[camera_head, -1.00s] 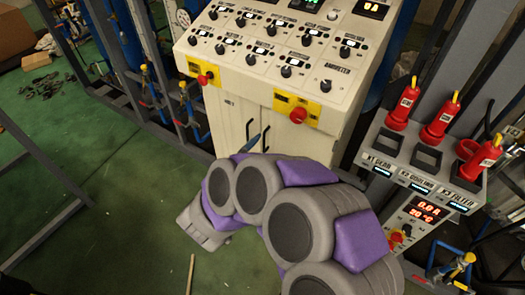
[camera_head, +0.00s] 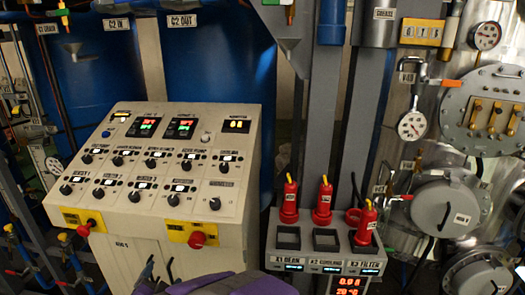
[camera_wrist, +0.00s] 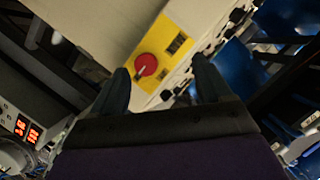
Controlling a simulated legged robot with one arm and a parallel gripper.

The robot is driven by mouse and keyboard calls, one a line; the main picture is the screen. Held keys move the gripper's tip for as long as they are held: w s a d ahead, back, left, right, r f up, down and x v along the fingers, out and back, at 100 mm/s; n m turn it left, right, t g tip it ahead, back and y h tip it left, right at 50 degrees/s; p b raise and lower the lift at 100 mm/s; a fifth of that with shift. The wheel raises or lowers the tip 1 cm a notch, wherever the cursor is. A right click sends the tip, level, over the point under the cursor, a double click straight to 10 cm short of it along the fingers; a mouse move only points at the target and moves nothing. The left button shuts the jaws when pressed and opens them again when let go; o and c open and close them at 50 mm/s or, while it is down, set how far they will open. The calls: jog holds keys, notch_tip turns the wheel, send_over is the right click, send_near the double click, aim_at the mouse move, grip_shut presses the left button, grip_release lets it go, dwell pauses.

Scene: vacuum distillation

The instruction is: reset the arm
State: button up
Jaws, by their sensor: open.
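My gripper (camera_wrist: 164,84) is open and empty in the wrist view, its two dark fingers apart. Between and beyond them is a red knob (camera_wrist: 145,65) on a yellow plate on the white control cabinet; I see no contact. In the head view my gripper (camera_head: 157,274) shows as dark fingertips at the bottom edge, in front of the white control cabinet (camera_head: 232,225). My purple and grey arm (camera_head: 235,284) shows only at the bottom edge; the rest is out of frame.
Right of the cabinet a grey holder (camera_head: 326,252) carries several red-handled plugs, one of them the middle plug (camera_head: 323,205). Blue tanks (camera_head: 222,75) stand behind. Metal vessels with gauges (camera_head: 412,125) fill the right side. A red display (camera_wrist: 28,130) shows at left in the wrist view.

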jog(key=s+d+r+n+g+y, duration=0.2)
jog(key=d+r+n+g+y, duration=0.4)
jog(key=r+g, duration=0.1)
jog(key=s+d+f+g+h, duration=0.1)
jog(key=s+d+g+h, duration=0.3)
jog(key=s+d, duration=0.9)
jog(key=s+d+f+g+h, duration=0.2)
jog(key=s+d+g+h, duration=0.2)
jog(key=s+d, duration=0.9)
jog(key=d+g, duration=0.1)
jog(key=d, duration=0.7)
jog(key=shift+d+f+n, duration=0.3)
jog(key=shift+n, duration=0.1)
jog(key=shift+s, duration=0.1)
